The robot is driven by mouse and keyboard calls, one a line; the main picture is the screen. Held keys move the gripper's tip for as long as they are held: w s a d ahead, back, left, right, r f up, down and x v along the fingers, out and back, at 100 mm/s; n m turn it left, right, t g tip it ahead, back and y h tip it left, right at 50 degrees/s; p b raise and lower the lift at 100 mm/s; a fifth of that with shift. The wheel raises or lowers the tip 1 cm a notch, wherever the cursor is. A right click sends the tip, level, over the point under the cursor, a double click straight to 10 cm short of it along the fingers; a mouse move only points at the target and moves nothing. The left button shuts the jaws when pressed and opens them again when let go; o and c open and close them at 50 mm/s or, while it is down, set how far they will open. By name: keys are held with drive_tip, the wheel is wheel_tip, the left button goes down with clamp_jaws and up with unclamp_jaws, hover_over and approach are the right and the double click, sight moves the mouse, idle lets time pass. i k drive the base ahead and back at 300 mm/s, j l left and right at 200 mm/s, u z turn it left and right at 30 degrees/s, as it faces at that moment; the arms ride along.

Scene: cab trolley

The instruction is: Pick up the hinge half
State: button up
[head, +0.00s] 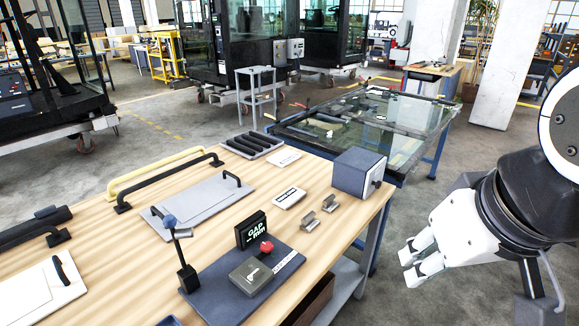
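Two small grey metal pieces that look like hinge halves lie close together near the right edge of the wooden workbench. The nearer hinge half (309,222) and the farther hinge half (329,203) sit just in front of the dark grey box. They are too small to make out in detail. My gripper (406,265) hangs off to the right of the bench, beyond its edge and apart from both pieces. Its two white fingers are apart with nothing visible between them.
The workbench (120,270) holds a grey box (358,174), a gauge base with a red knob (266,247), small white labels (289,197), a grey panel (199,206) and handles (155,171). A glass-topped table (400,140) stands behind. Floor right of the bench is clear.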

sight(309, 223)
drive_tip(key=i+l+u, duration=0.1)
drive_tip(key=i+l, duration=0.15)
drive_tip(key=i+l+u, duration=0.1)
drive_tip(key=i+l, duration=0.15)
drive_tip(key=l, duration=0.25)
drive_tip(key=i+l, duration=0.25)
drive_tip(key=i+l+u, duration=0.15)
drive_tip(key=l, duration=0.35)
drive_tip(key=i, duration=0.05)
